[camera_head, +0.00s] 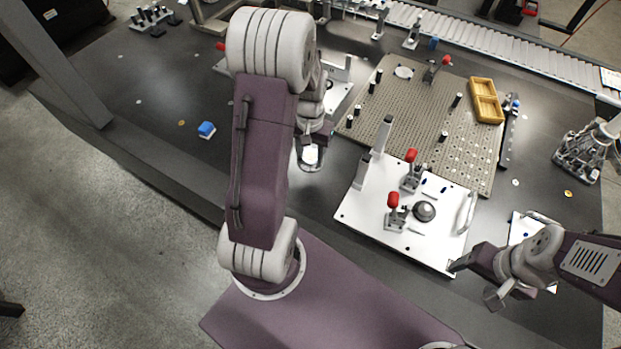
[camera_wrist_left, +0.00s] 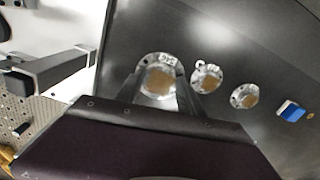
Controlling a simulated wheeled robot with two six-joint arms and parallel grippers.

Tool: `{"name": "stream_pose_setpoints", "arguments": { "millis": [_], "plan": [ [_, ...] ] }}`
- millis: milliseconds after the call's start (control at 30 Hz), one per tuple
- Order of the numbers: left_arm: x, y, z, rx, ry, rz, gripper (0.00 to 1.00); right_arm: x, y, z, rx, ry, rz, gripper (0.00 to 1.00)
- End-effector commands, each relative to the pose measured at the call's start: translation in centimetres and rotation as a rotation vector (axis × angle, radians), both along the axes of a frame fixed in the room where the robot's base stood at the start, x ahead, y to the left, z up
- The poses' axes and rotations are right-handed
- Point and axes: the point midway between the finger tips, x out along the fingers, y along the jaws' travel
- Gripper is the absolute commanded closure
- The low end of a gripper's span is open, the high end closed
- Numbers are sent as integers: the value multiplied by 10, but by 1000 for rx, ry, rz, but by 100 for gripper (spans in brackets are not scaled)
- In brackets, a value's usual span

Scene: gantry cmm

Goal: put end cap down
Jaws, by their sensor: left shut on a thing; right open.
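My left gripper (camera_head: 310,158) hangs over the dark table, left of the white fixture plate. In the left wrist view its fingers (camera_wrist_left: 160,88) are shut on a round metal end cap (camera_wrist_left: 158,78) with a tan centre. Two similar round caps, a middle one (camera_wrist_left: 207,78) and a right one (camera_wrist_left: 244,96), lie in a row on the table beside it. My arm hides these two in the head view. I cannot tell whether the held cap touches the table. My right gripper (camera_head: 474,282) is open and empty at the plate's lower right corner.
The white plate (camera_head: 355,215) carries red-handled clamps (camera_head: 393,202) and an upright post (camera_head: 381,137). Behind it lies a perforated board (camera_head: 410,120) with pegs and a yellow tray (camera_head: 486,101). A blue block (camera_head: 206,129) sits left on mostly clear table.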

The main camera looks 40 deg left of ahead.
Motion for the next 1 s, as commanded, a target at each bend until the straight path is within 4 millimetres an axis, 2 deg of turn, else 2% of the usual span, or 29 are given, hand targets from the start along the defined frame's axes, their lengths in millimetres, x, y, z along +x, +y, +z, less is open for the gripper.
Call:
{"name": "stream_pose_setpoints", "arguments": {
  "millis": [33,133,233,400,600,967,1000],
  "plan": [
    [-2,-1,-16,-3,6,0,100,0,0,-5,0,0,0,34],
    [-1,-1,-38,-3,6,-1,100,0,0,-9,0,0,0,34],
    [-1,-1,-49,-1,4,-1,100,0,0,-11,0,0,0,34],
    [0,-1,-53,-1,2,-1,100,0,0,-11,0,0,0,34],
    [-1,-1,-86,-1,4,-1,100,0,0,-19,0,0,0,34],
    [0,-1,-91,0,1,-1,100,0,0,-20,0,0,0,34],
    [0,-1,-91,0,1,-1,50,0,0,-20,0,0,0,34]
  ]
}}
